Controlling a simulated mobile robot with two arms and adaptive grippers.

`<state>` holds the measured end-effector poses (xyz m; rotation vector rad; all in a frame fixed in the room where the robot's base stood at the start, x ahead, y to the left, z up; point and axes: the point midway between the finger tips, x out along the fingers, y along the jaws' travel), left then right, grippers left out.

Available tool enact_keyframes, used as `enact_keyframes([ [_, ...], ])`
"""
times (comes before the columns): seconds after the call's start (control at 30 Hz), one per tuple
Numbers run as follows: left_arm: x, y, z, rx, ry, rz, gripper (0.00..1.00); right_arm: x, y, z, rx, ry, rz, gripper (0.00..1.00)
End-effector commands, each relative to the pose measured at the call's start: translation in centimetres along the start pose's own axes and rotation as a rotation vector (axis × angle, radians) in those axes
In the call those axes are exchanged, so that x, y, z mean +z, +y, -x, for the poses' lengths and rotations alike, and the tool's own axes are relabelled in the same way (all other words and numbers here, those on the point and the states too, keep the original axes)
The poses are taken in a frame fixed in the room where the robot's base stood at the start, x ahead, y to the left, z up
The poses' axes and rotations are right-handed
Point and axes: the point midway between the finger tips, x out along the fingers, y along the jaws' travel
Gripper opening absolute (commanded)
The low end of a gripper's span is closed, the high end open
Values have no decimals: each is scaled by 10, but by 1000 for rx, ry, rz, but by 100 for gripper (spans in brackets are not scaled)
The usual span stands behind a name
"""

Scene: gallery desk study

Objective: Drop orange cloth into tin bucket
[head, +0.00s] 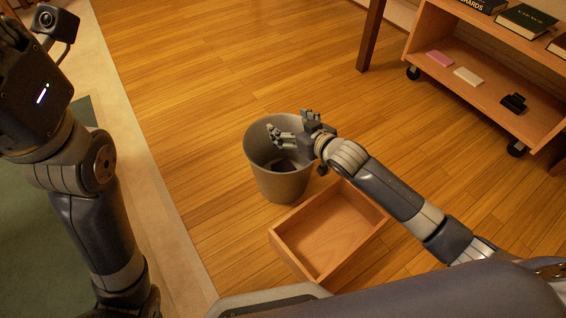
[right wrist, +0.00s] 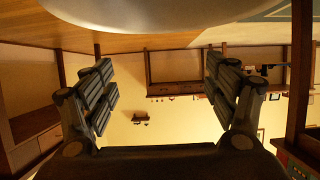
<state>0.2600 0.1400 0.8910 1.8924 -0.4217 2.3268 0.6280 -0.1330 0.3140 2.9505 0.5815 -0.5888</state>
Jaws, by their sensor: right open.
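The grey tin bucket (head: 283,188) stands upright on the wood floor in the middle of the head view. My right gripper (head: 292,126) is open above the bucket's mouth, near its back right rim. In the right wrist view the fingers of my right gripper (right wrist: 160,95) are spread with nothing between them, and a pale curved surface, likely the bucket (right wrist: 165,28), crosses the top. A small dark shape lies inside the bucket, in shadow; I cannot tell what it is. I see no clearly orange cloth. My left gripper (head: 14,38) is partly cut off at the upper left.
An open, empty wooden drawer box (head: 318,275) lies on the floor right in front of the bucket. A wheeled wooden shelf (head: 487,82) with books and small items stands at upper right. A table leg (head: 372,38) is beside it. Floor behind the bucket is clear.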

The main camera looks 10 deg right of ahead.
Motion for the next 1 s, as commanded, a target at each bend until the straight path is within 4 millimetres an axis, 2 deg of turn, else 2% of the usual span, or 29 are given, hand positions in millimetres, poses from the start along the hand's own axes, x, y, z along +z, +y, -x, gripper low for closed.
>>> enact_keyframes([
  [0.23, 0, 0, 0, 0, 0, 0, 33, 1, 0, 22, 0, -1, 0, 80],
  [0.5, 0, 0, 0, 0, 1, 0, 33, 2, 0, 73, 0, -2, 1, 80],
  [0.7, 0, 0, 0, 0, 1, 0, 33, 1, 0, 104, 0, -1, 1, 80],
  [1.0, 0, 0, 0, 1, 1, 0, 33, 0, 0, 120, 0, 1, 0, 80],
])
